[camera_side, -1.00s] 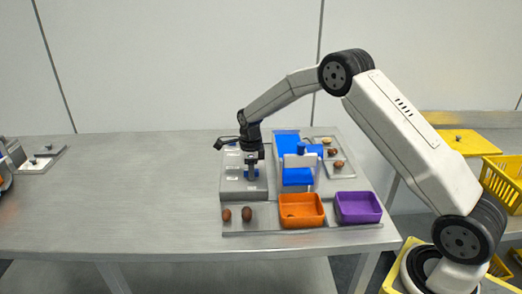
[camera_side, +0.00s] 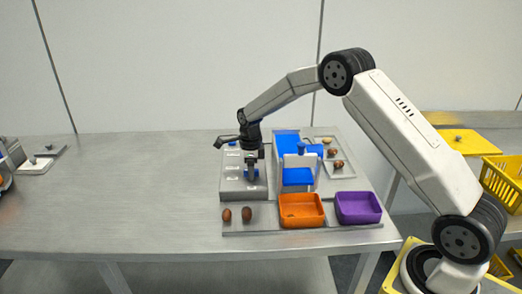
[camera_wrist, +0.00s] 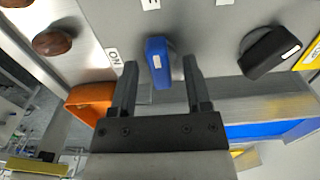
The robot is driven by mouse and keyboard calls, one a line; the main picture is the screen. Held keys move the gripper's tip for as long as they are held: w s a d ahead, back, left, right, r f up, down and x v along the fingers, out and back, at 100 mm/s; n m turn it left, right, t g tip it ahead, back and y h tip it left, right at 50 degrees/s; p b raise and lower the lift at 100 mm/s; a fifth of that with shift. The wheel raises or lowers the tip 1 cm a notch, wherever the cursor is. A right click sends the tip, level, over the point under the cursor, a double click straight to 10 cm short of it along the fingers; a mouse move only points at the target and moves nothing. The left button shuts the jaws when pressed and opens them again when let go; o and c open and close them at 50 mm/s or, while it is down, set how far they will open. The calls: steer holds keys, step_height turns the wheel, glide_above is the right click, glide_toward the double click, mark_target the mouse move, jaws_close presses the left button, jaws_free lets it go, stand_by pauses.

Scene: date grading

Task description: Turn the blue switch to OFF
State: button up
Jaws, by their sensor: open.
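The blue switch (camera_wrist: 158,62) is a blue bar-shaped knob on a grey panel, seen in the wrist view. My gripper (camera_wrist: 159,72) is open, with one finger on each side of the blue knob and a visible gap to each. An "ON" label (camera_wrist: 113,57) is on the panel to the left of the knob. Another label (camera_wrist: 150,4) is at the top edge and is only partly in view. In the side view my gripper (camera_side: 252,178) points down over the grey control box (camera_side: 230,187), and a bit of blue shows at its fingers.
A black knob (camera_wrist: 268,50) is to the right on the same panel. An orange bin (camera_side: 300,210) and a purple bin (camera_side: 358,207) stand in front. Brown dates (camera_side: 247,214) lie left of the orange bin. A blue-and-white device (camera_side: 297,178) stands right of the box.

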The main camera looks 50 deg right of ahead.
steer(key=shift+r, duration=3.8)
steer(key=s+a+n+t, duration=0.1)
steer(key=s+a+n, duration=0.3)
steer(key=s+n, duration=0.9)
steer(key=s+a+n+t, duration=0.1)
steer(key=s+a+n, duration=0.3)
steer(key=s+n, duration=0.9)
steer(key=shift+s+a+f+n+t, duration=0.25)
steer(key=shift+s+f+n+t, duration=0.1)
steer(key=shift+n, duration=0.25)
